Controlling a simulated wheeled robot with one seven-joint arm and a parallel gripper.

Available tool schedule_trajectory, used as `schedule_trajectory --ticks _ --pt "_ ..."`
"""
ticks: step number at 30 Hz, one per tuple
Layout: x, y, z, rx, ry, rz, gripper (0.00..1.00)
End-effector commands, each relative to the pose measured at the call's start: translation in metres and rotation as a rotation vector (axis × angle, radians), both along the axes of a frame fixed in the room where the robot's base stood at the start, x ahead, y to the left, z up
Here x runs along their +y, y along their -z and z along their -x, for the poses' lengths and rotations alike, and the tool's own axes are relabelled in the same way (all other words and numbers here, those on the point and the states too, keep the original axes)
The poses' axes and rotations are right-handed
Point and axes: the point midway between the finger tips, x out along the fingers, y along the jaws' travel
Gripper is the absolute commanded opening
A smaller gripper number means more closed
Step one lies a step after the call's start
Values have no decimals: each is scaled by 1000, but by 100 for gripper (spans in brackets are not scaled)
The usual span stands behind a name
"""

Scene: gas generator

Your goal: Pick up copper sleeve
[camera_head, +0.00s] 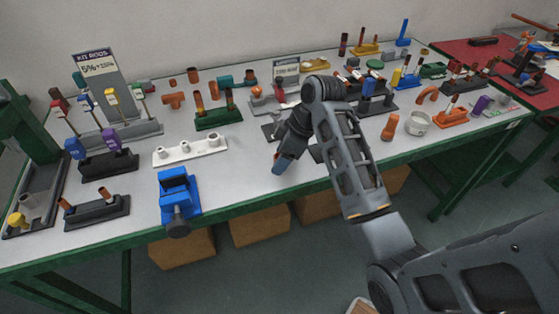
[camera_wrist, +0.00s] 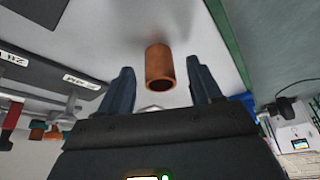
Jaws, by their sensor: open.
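The copper sleeve (camera_wrist: 158,64) is a short, hollow, copper-brown tube in the wrist view. It stands against the pale table top, with its open end facing the camera. My gripper (camera_wrist: 160,72) is open, with one dark finger on each side of the sleeve and a visible gap on both sides. In the head view my gripper (camera_head: 284,162) points down over the front middle of the table (camera_head: 245,160). I cannot make out the sleeve there; my gripper and arm may hide it.
A blue vise (camera_head: 178,192) and a white holder with pegs (camera_head: 190,150) are left of my gripper. An orange part (camera_head: 390,127) and a white cup (camera_head: 417,123) are to the right. Racks of small parts fill the back. A green table edge (camera_wrist: 228,42) runs close by in the wrist view.

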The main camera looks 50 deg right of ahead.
Motion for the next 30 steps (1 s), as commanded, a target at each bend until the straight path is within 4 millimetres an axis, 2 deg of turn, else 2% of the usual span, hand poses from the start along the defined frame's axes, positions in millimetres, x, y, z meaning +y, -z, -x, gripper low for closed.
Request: schedule_trajectory --ticks 8,23,30 --pt "1 5 -2 0 0 0 64" --pt "1 4 -2 0 0 0 18" --pt "1 3 -2 -1 0 0 16"
